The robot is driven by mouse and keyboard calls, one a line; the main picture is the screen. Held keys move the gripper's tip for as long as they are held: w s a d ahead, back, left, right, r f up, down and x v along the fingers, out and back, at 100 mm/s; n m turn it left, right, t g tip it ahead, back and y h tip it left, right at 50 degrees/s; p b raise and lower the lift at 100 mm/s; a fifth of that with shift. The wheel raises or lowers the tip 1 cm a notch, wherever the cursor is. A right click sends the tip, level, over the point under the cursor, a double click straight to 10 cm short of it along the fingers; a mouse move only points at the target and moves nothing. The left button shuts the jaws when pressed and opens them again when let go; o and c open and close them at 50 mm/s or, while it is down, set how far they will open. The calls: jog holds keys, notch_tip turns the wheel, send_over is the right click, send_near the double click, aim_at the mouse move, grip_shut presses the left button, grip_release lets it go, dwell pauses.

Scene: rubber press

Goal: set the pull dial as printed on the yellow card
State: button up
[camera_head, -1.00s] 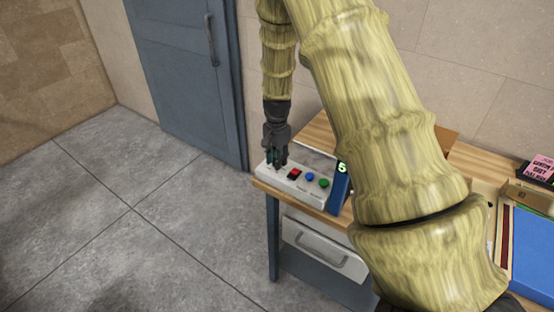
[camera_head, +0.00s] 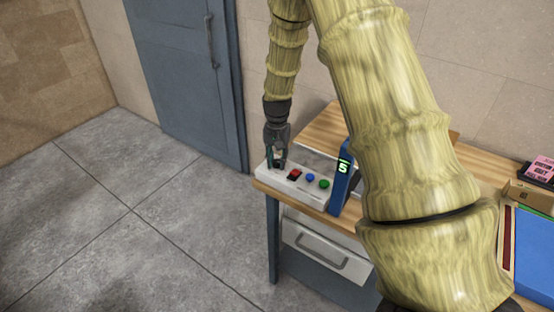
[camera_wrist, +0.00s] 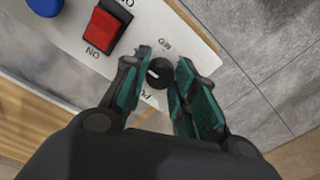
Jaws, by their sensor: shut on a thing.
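The pull dial (camera_wrist: 159,73) is a black round knob with a white pointer mark, on the white control panel (camera_wrist: 75,43). My gripper (camera_wrist: 160,75) points down over it, with its teal-lined fingers closed on either side of the knob. Lettering beside the dial is partly covered by the fingers. I cannot make out a yellow card in either view.
A red rocker switch (camera_wrist: 105,26) marked ON sits beside the dial. Blue (camera_head: 309,177) and green (camera_head: 324,184) buttons are further right.

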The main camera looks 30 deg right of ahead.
aim_at(278, 161)
jog(key=shift+w, duration=0.1)
jog(key=o, duration=1.1)
jog(key=shift+c, duration=0.2)
notch_tip(278, 161, up, 12)
jog(key=shift+d, duration=0.1)
dwell(0.4)
